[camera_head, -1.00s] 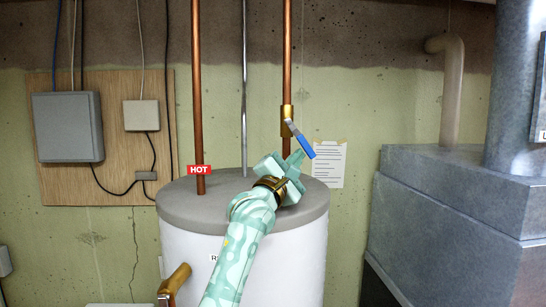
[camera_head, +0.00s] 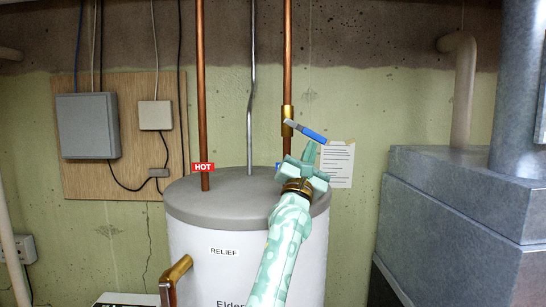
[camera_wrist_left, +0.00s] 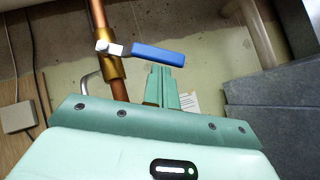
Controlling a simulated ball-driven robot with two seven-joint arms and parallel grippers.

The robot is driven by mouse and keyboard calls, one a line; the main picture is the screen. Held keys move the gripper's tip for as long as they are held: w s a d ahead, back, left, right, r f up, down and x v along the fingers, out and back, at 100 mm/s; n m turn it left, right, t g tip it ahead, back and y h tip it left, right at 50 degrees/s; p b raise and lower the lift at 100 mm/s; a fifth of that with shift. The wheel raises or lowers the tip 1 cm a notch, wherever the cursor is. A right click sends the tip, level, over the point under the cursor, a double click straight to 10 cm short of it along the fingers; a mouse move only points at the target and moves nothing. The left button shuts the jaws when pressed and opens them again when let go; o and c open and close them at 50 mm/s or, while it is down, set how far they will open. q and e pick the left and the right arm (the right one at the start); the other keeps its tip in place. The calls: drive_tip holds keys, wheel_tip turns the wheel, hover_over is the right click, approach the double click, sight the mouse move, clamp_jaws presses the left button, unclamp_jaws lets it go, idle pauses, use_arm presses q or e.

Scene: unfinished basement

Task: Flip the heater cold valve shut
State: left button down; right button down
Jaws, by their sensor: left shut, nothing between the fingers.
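The cold valve is a brass body (camera_head: 287,122) on the right-hand copper pipe, above the water heater (camera_head: 190,210). Its blue lever (camera_head: 313,135) points right and slightly down, across the pipe's line. In the left wrist view the lever (camera_wrist_left: 158,54) extends right from the brass body (camera_wrist_left: 110,66). My left gripper (camera_head: 310,150) is shut and empty, with its fingers pointing up just below the lever's outer part. In the wrist view its fingertips (camera_wrist_left: 165,68) look right against the lever's underside; touch is hard to tell. My right gripper is not in view.
A HOT tag (camera_head: 203,168) marks the left copper pipe (camera_head: 202,90). A grey metal vent pipe (camera_head: 250,90) rises between the pipes. A large grey duct unit (camera_head: 450,200) stands at right. A paper note (camera_head: 337,165) hangs on the wall behind. A relief pipe (camera_head: 178,275) projects at front left.

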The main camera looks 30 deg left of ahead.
sight(322, 137)
use_arm(q)
drive_tip(key=n+y, duration=0.1)
drive_tip(key=n, duration=0.1)
drive_tip(key=w+d+r+n+y, duration=0.1)
drive_tip(key=n+y, duration=0.1)
drive_tip(key=d+r+n+y+b, duration=0.1)
drive_tip(key=y, duration=0.1)
drive_tip(key=shift+w+d+r+n, duration=0.15)
drive_tip(key=shift+n, duration=0.25)
drive_tip(key=shift+r, duration=0.45)
drive_tip(key=shift+d+r+p, duration=0.1)
drive_tip(key=shift+r+p, duration=0.05)
drive_tip(key=shift+p, duration=0.15)
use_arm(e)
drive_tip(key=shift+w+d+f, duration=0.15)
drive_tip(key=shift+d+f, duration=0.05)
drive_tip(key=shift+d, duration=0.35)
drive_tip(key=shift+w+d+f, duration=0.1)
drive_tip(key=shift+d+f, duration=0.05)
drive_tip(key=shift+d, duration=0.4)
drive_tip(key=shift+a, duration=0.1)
use_arm(q)
drive_tip(key=shift+r, duration=0.1)
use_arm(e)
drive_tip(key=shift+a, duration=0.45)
